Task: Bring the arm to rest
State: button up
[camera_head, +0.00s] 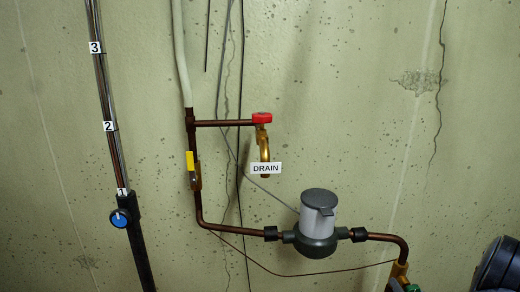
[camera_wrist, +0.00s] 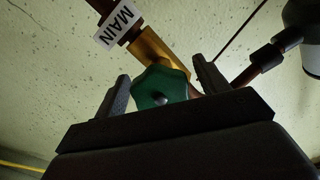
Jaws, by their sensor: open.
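My gripper (camera_wrist: 160,70) shows in the wrist view with its two dark fingers spread apart. A green valve handwheel (camera_wrist: 161,88) appears between the fingers; I cannot tell whether they touch it. Behind it is a brass valve body (camera_wrist: 160,56) on a copper pipe with a white MAIN tag (camera_wrist: 120,27). In the head view only the top of the green handwheel (camera_head: 412,288) shows at the bottom edge, beside the brass valve (camera_head: 398,272). The gripper fingers do not show in the head view. A dark rounded shape at lower right seems to be part of my arm.
A grey water meter (camera_head: 318,222) sits on the copper pipe left of the valve. A red-handled tap (camera_head: 262,118) has a DRAIN tag (camera_head: 265,168). A yellow lever (camera_head: 190,161) and a numbered pole with a blue knob (camera_head: 121,218) are further left. The wall is close behind.

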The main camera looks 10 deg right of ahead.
jog(key=n+b, duration=0.2)
jog(key=n, duration=0.1)
jog(key=n+b, duration=0.2)
jog(key=n, duration=0.1)
jog(key=shift+f+n, duration=0.2)
jog(key=shift+n, duration=0.1)
jog(key=shift+d+r+n+b, duration=0.15)
jog(key=shift+n+b, duration=0.6)
jog(key=shift+n, duration=0.45)
